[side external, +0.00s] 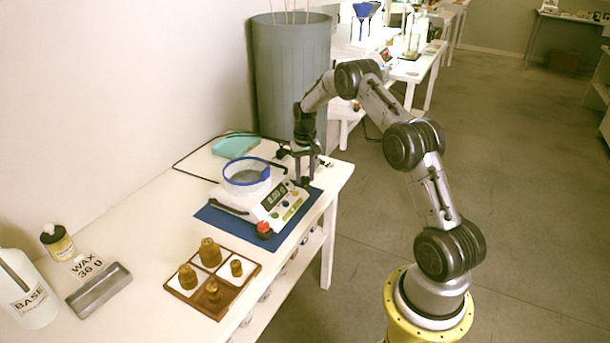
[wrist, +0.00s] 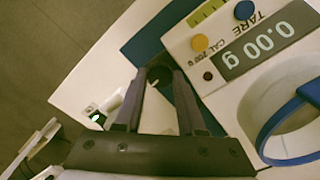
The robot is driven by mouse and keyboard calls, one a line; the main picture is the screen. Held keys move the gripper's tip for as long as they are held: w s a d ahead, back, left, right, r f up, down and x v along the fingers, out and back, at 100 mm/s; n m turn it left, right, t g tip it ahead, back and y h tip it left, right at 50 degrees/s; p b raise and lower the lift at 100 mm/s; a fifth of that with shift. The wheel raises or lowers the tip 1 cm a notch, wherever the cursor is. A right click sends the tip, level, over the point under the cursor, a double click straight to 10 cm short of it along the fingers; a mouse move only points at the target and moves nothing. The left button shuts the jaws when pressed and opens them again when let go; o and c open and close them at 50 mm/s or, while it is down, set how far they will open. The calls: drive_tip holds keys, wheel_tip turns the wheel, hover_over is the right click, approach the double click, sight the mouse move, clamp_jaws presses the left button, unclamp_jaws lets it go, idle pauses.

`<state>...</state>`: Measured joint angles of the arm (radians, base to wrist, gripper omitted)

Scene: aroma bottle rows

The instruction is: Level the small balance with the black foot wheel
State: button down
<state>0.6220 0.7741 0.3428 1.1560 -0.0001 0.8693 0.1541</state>
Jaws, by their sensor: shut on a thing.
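The small white balance (side external: 262,212) stands on a blue mat (side external: 222,220), with a blue-rimmed clear bowl (side external: 246,178) on top. In the wrist view its display (wrist: 268,45) reads 0.00 g, beside a TARE button (wrist: 244,10) and an orange button (wrist: 199,43). A red foot wheel (side external: 264,228) shows at its near front corner. My gripper (side external: 306,182) is at the other front corner, pointing down. In the wrist view my gripper (wrist: 160,80) is shut on the black foot wheel (wrist: 159,72), mostly hidden between the fingers. I cannot make out a level bubble.
A wooden tray (side external: 241,290) with several brass weights stands in front of the balance. A grey dish (side external: 100,291), a WAX 36 g card (side external: 88,267), an amber jar (side external: 58,243) and a BASE bottle (side external: 25,290) stand at left. A teal tray (side external: 236,145) lies behind.

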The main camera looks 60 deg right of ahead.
sight(304, 178)
drive_tip(key=shift+w+r+m, duration=0.1)
drive_tip(key=shift+m, duration=0.4)
drive_tip(key=shift+d, duration=0.1)
drive_tip(key=c, duration=0.5)
unclamp_jaws()
wheel_tip(304, 178, up, 14)
idle(0.3)
